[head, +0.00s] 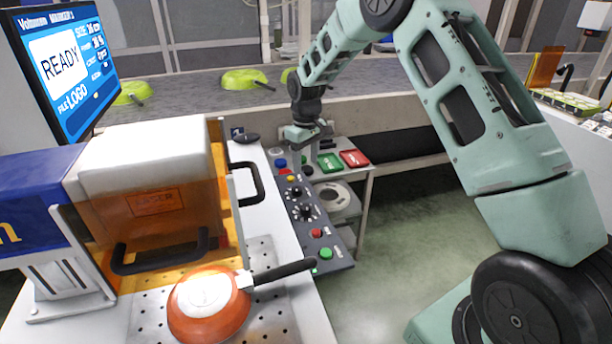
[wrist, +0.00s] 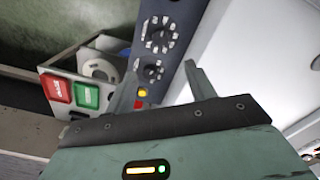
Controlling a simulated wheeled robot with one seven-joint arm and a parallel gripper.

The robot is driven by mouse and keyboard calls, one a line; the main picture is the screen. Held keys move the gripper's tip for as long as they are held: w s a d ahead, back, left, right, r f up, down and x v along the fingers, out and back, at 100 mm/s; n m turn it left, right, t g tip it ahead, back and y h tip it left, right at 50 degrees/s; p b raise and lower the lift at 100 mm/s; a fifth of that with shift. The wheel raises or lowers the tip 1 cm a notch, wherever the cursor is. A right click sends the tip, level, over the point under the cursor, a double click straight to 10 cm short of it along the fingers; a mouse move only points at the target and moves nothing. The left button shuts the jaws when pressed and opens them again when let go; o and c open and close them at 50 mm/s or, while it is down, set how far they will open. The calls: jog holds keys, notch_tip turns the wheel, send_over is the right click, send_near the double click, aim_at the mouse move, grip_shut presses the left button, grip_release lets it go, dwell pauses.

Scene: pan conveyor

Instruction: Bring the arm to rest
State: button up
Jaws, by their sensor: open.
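My gripper (head: 307,148) hangs over the far end of the control panel in the head view, fingers pointing down. In the wrist view my gripper (wrist: 160,85) shows two separated fingers with nothing between them, above the control panel (wrist: 170,25). My arm bends from the lower right up and over to the panel. The control panel also shows in the head view (head: 331,258), with coloured buttons and black knobs. How far the fingertips are from the panel I cannot tell.
An orange pan (head: 235,312) lies on the perforated plate beside the laser machine (head: 155,190). A monitor (head: 62,65) reads READY. Green pans (head: 243,80) sit on the conveyor (head: 190,88) behind. The floor at centre right is clear.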

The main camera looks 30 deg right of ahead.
jog(key=shift+r, duration=0.7)
jog(key=shift+s, duration=0.1)
